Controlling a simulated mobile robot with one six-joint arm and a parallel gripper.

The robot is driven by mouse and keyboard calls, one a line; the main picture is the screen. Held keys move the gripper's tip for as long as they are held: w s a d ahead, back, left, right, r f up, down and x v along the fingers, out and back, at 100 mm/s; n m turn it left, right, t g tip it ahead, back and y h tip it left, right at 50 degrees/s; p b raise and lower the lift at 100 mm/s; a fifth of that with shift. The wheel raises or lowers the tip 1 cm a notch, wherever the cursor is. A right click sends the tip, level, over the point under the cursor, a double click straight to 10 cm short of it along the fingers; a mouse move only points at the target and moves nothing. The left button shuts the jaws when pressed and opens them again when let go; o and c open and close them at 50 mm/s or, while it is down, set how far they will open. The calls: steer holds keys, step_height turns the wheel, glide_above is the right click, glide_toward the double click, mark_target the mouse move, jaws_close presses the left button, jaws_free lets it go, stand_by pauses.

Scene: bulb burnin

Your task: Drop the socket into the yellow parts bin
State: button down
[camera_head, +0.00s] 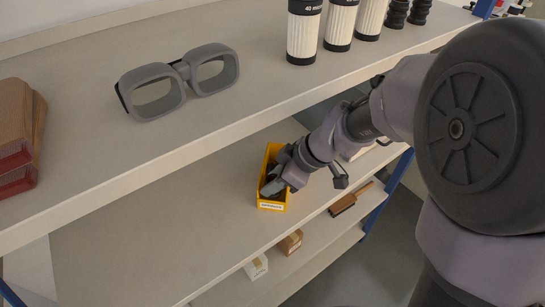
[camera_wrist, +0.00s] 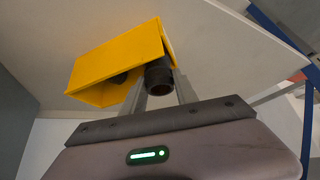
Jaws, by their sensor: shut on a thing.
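The yellow parts bin (camera_head: 284,198) stands on the middle shelf, with a white label on its front. My gripper (camera_head: 272,182) reaches down at the bin's opening in the head view and covers much of its inside. In the wrist view, the bin (camera_wrist: 115,58) appears tilted, just beyond my fingers. The black, hollow cylindrical socket (camera_wrist: 158,79) is between my gripper's fingertips (camera_wrist: 161,88), and they are shut on it. The socket is beside the bin's edge in that view; I cannot tell how deep it is inside. A dark object shows in the bin.
The upper shelf (camera_head: 190,135) overhangs on the near left, holding grey goggles (camera_head: 178,80) and several black-and-white cylinders (camera_head: 304,30). Below are a brush (camera_head: 343,205) and small boxes (camera_head: 290,242). The middle shelf left of the bin (camera_head: 170,215) is clear.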

steer(key=shift+f+b, duration=0.2)
steer(key=shift+b, duration=0.15)
steer(key=c, duration=0.9)
jaws_free()
steer(key=shift+c, duration=0.2)
steer(key=shift+r, duration=0.15)
steer(key=p+v, duration=0.5)
steer(key=v, duration=0.7)
steer(key=s+d+r+m+t+h, duration=0.1)
steer(key=s+r+m+h, duration=0.1)
steer(key=s+m, duration=0.5)
steer(key=s+d+r+m+t+h, duration=0.1)
steer(key=s+r+m, duration=0.3)
steer(key=s+m, duration=0.4)
steer(key=m+t+h, duration=0.1)
steer(key=m, duration=0.2)
